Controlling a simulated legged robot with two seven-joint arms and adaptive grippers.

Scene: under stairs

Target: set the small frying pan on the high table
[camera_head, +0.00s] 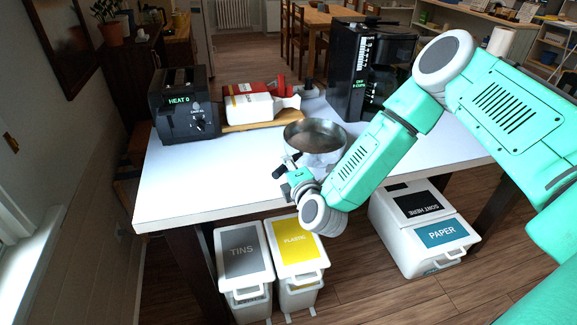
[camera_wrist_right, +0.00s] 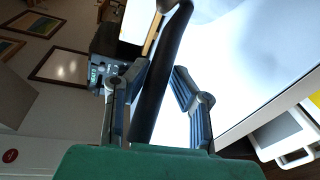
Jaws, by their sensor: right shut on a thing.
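The small frying pan (camera_head: 315,138), a round steel pan, is over the front middle of the white high table (camera_head: 190,180). I cannot tell whether its base touches the tabletop. My right gripper (camera_head: 288,172) is at the pan's near left side, above the table's front edge. In the right wrist view, the gripper (camera_wrist_right: 160,88) is shut on the pan's black handle (camera_wrist_right: 165,75), which runs between the two fingers. The pan's bowl hardly shows there. My left gripper is in neither view.
A black toaster (camera_head: 184,108) stands at the table's left. A board (camera_head: 262,124) with a white and red bag (camera_head: 248,105) lies behind the pan. A black coffee machine (camera_head: 362,70) stands at the back right. The front left tabletop is clear. Bins (camera_head: 243,255) stand below.

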